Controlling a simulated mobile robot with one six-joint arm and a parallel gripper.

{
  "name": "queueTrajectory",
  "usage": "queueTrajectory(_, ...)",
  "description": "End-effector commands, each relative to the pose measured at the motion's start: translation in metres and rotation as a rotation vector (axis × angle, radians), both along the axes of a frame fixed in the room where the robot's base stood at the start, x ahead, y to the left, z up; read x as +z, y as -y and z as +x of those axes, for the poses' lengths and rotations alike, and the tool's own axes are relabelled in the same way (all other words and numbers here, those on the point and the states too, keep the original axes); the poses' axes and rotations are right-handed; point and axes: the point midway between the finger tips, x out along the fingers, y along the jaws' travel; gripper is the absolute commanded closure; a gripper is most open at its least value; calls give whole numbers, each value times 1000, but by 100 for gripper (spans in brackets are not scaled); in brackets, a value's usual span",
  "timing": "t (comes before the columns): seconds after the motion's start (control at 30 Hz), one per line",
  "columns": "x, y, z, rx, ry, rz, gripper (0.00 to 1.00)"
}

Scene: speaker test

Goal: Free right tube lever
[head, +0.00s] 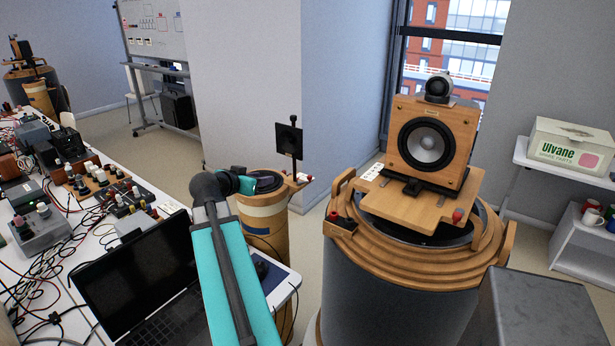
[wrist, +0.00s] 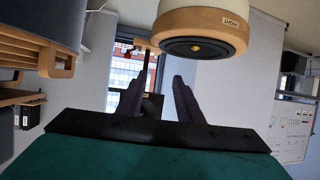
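The slim wooden tube (head: 262,222) stands left of the large drum in the head view. The wrist view is upside down. My gripper (wrist: 157,80) is open, with nothing seen held. In the head view my forearm hides part of the tube's left side.
The large drum (head: 392,262) bears a wooden board with a speaker (head: 428,143), a red-knobbed lever (head: 334,217) at its left and a red knob (head: 458,215) at its right. A table with a laptop (head: 135,285) and cabled boxes is at left. A grey block (head: 540,305) is at front right.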

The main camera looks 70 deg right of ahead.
Motion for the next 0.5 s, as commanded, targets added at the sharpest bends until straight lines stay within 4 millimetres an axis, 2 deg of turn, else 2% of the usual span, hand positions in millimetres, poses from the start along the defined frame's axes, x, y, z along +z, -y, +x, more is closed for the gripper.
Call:
queueTrajectory(0.03,-1,7,-22,-45,0,-4,67)
queueTrajectory(0.1,-1,14,-43,-92,1,-9,67)
queueTrajectory(0.2,-1,19,-63,-137,2,-15,67)
queueTrajectory(0.3,-1,21,-71,-157,3,-17,67)
queueTrajectory(0.5,-1,22,-72,-159,3,-18,67)
